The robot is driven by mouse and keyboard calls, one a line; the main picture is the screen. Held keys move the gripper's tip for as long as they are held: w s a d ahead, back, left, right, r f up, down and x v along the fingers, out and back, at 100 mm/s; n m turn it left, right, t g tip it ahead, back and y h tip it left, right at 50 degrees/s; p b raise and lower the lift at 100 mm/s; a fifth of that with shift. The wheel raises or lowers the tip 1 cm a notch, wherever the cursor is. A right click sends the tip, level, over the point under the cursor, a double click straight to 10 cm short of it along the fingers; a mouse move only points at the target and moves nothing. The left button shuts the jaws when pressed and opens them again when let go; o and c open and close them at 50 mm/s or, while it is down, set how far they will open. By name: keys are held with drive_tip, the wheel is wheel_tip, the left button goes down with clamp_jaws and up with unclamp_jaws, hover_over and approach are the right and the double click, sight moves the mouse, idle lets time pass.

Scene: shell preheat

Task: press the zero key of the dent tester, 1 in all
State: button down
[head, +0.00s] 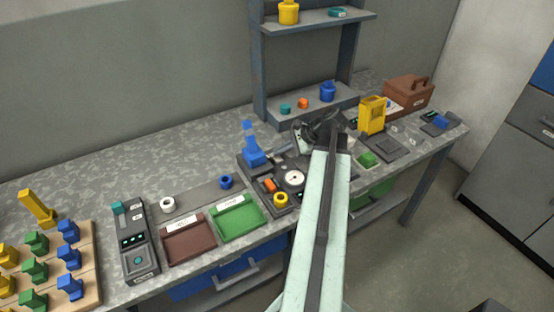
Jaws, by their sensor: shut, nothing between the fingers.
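My arm reaches out over the bench, and my gripper (306,134) is a dark shape near its far end, below the rack. It is shut and holds nothing that I can see. My arm hides part of the bench beneath it. No label reading dent tester is legible. A dark grey instrument (136,240) with a teal top piece, a lit display and a round teal button stands at left. A dark unit (268,185) with a white dial, a blue upright and orange and yellow parts stands in the middle, left of my arm. I cannot tell which has the zero key.
A brown tray (188,242) and a green tray (238,219) lie at the front edge. A peg board (88,262) with coloured pieces is at far left. A metal rack (260,75) stands behind. A yellow device (372,115) and brown toolbox (408,92) stand right.

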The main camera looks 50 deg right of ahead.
sight(281, 159)
drive_tip(key=shift+f, duration=0.1)
idle(0.5)
drive_tip(key=shift+f+b, duration=0.3)
drive_tip(key=shift+b, duration=0.1)
drive_tip(key=shift+f+b, duration=0.45)
idle(0.4)
idle(0.3)
drive_tip(key=shift+r+p, duration=0.85)
wheel_tip(281, 159, up, 5)
drive_tip(key=p, duration=0.5)
drive_tip(key=shift+r, duration=0.15)
